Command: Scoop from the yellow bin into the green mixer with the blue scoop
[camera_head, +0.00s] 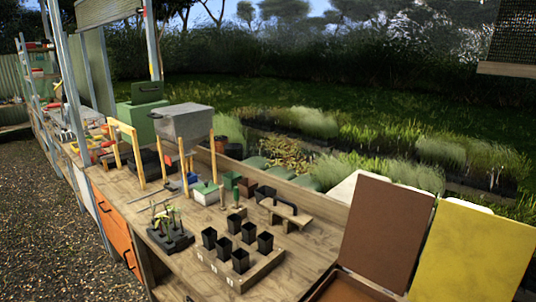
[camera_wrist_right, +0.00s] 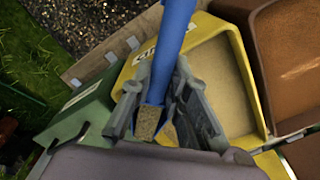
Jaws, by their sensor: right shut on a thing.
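In the right wrist view my right gripper (camera_wrist_right: 158,95) is shut on the blue scoop (camera_wrist_right: 173,38). Its shaft runs up out of the picture, and tan grainy material shows at its lower end between the fingers. The yellow bin (camera_wrist_right: 243,62) lies right of and behind the scoop, with pale tan material inside. A green container (camera_wrist_right: 82,122) is at the left of the gripper; I cannot tell if it is the mixer. In the head view a yellow panel (camera_head: 470,255) stands at the right. No gripper of mine shows there.
A brown bin (camera_wrist_right: 262,50) with brown material adjoins the yellow one. In the head view the wooden bench (camera_head: 195,275) carries black pots (camera_head: 240,260), seedlings (camera_head: 170,220) and a grey hopper (camera_head: 184,125). A brown panel (camera_head: 385,235) stands beside the yellow one. A green box (camera_head: 138,115) is farther back.

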